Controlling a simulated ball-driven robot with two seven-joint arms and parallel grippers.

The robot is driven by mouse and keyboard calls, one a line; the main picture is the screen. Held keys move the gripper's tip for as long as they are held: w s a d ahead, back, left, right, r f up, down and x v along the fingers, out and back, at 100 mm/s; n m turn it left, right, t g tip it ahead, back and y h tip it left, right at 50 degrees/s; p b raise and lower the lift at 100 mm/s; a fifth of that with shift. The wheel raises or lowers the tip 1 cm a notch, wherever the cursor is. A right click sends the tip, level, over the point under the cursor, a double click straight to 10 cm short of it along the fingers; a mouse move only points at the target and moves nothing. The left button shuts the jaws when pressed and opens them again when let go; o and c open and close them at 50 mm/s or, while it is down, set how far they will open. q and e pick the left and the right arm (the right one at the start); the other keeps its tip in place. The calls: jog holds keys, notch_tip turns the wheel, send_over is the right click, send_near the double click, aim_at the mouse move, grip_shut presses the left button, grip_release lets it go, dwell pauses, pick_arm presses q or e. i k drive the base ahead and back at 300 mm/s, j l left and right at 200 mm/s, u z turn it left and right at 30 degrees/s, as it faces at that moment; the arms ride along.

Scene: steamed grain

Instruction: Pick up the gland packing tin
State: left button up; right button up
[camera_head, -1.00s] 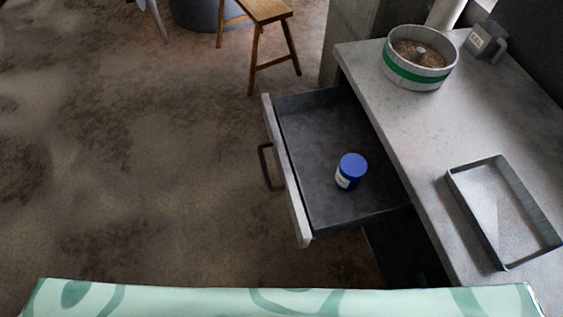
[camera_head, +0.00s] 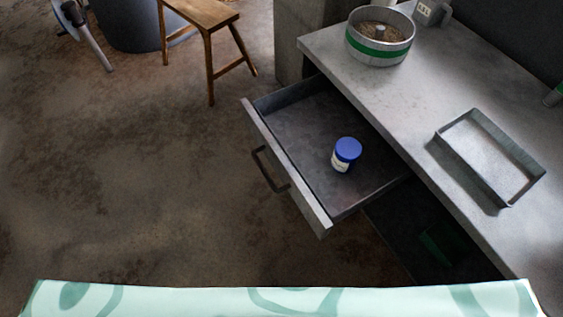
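A small tin (camera_head: 346,155) with a blue lid and a white label stands upright in the open drawer (camera_head: 306,150). I take it for the gland packing tin, though its label is too small to read. It stands apart from the drawer walls, towards the near right part of the drawer floor. Neither of my grippers shows in this view.
The drawer sticks out from the grey counter (camera_head: 440,110), its handle (camera_head: 268,170) facing left. On the counter are an empty tray (camera_head: 491,160), a round green-banded container (camera_head: 380,38) and a grey jug (camera_head: 430,12). A wooden stool (camera_head: 205,14) stands behind. Floor at left is clear.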

aim_at(347, 150)
jog(key=j+z, duration=0.45)
jog(key=k+j+z, duration=0.1)
jog(key=j+z, duration=0.35)
jog(key=k+j+z, duration=0.15)
jog(key=j+z, duration=0.3)
jog(key=j, duration=0.1)
